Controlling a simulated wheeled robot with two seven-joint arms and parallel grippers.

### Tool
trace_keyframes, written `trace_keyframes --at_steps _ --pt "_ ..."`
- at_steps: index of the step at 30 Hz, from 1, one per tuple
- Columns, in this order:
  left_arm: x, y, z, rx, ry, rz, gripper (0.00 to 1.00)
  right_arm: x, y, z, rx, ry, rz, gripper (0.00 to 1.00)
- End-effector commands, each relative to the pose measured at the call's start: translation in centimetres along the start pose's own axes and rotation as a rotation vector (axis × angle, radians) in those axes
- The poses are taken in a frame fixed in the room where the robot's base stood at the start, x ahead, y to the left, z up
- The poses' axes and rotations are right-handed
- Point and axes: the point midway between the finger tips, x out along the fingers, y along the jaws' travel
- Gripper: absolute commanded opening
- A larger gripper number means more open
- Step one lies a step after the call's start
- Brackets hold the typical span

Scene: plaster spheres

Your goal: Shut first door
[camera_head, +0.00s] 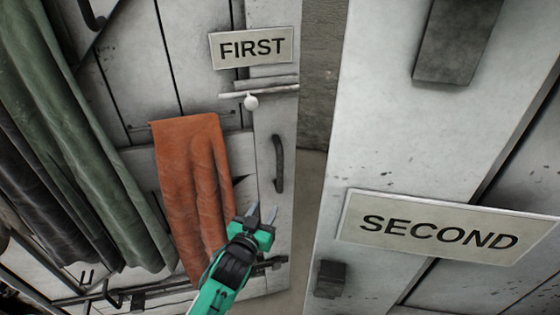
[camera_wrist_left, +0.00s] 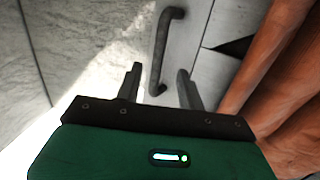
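The first door (camera_head: 270,206) is pale and planked, with a "FIRST" sign (camera_head: 252,48) near its top. Its dark bar handle (camera_head: 278,163) runs vertically near the right edge. A gap with wall and floor shows to the right of that edge. My left gripper (camera_head: 262,213) is open and empty, just below the handle in the head view. In the left wrist view, the handle (camera_wrist_left: 163,45) shows beyond the gap between the two fingertips (camera_wrist_left: 159,70), and its lower end appears between them. Contact is not visible. My right gripper is not in view.
An orange cloth (camera_head: 192,180) hangs on the first door, left of my gripper. Dark green cloth (camera_head: 70,140) hangs farther left. A pale door or panel with a "SECOND" sign (camera_head: 440,228) stands at right. A small white knob (camera_head: 251,102) sits below the "FIRST" sign.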

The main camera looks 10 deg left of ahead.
Motion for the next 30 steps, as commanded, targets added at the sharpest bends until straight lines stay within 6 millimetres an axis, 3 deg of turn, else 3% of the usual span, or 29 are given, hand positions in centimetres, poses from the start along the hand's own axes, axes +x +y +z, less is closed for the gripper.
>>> trace_keyframes --at_steps 1,6,11,30 --pt "-0.3 0.0 -2.4 -0.004 0.035 -0.001 0.39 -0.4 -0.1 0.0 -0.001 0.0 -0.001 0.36" --pt "-0.7 -0.1 -5.7 -0.011 0.089 -0.005 0.39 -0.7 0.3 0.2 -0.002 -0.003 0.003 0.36" --pt "0.6 -0.1 -6.2 -0.011 0.095 -0.005 0.39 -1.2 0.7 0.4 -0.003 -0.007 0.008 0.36" --pt "11.3 -0.1 -7.1 -0.011 0.092 -0.005 0.39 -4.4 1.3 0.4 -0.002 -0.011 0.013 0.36"
